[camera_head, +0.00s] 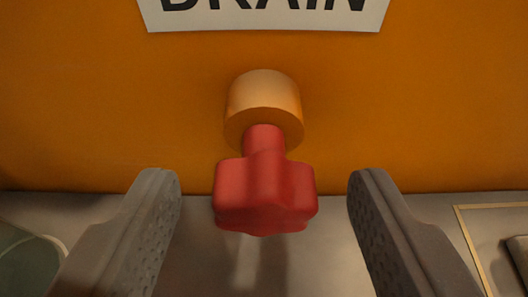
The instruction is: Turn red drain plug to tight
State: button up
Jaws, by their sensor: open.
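The red drain plug (265,192) is a lobed knob on a short red stem. The stem enters a round orange boss (264,105) on the orange wall, below a white label reading DRAIN (265,14). My gripper (264,200) is open, with one grey textured finger on each side of the knob. There is a visible gap between each finger and the knob, so neither touches it. The plug's thread inside the boss is hidden.
The orange wall (90,110) fills the upper view. Below it is a grey surface (265,272). A greenish rounded object (25,262) is at the lower left. A tan-outlined area (490,235) with a dark object (519,255) is at the lower right.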

jog(key=shift+w+f, duration=0.15)
jog(key=shift+w, duration=0.25)
jog(key=c, duration=1)
jog(key=shift+o, duration=0.2)
